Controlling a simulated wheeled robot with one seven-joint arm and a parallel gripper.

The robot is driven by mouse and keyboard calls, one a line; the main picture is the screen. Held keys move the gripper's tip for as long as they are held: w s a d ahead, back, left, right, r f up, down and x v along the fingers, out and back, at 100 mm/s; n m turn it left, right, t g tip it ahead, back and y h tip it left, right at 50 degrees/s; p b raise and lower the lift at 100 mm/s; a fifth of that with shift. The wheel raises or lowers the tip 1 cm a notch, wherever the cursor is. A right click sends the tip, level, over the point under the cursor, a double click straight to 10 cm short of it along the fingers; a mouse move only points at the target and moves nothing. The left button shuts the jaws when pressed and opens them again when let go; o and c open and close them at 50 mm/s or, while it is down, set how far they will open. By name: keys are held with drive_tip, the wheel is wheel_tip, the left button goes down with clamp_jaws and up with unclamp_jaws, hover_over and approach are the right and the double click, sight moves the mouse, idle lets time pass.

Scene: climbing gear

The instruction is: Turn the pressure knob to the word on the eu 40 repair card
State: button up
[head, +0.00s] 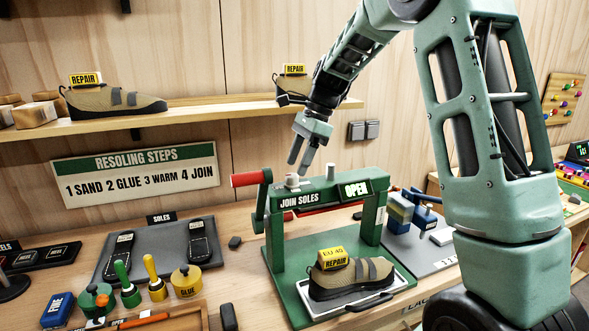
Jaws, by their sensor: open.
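The green press (283,243) labelled "JOIN SOLES" stands on the bench with a red-handled lever at its left. A small pale knob (292,181) sits on top of its beam at the left, and a grey post stands further right on the beam. I cannot read any setting on the knob. My gripper (299,163) is open and points down just above the pale knob, apart from it as far as I can tell. The yellow repair card (334,257) reads "EU 40 REPAIR" on a tan shoe (352,279) in the press; no other word is legible.
An "OPEN" sign (356,190) is on the press beam. A shelf (190,112) with two tagged shoes runs behind my arm. Glue pots and tools crowd the bench at left, beside a grey mat (160,265) with soles.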

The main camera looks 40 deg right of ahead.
sight(293, 175)
drive_tip(key=shift+x, duration=1.6)
drive_tip(key=c, duration=1)
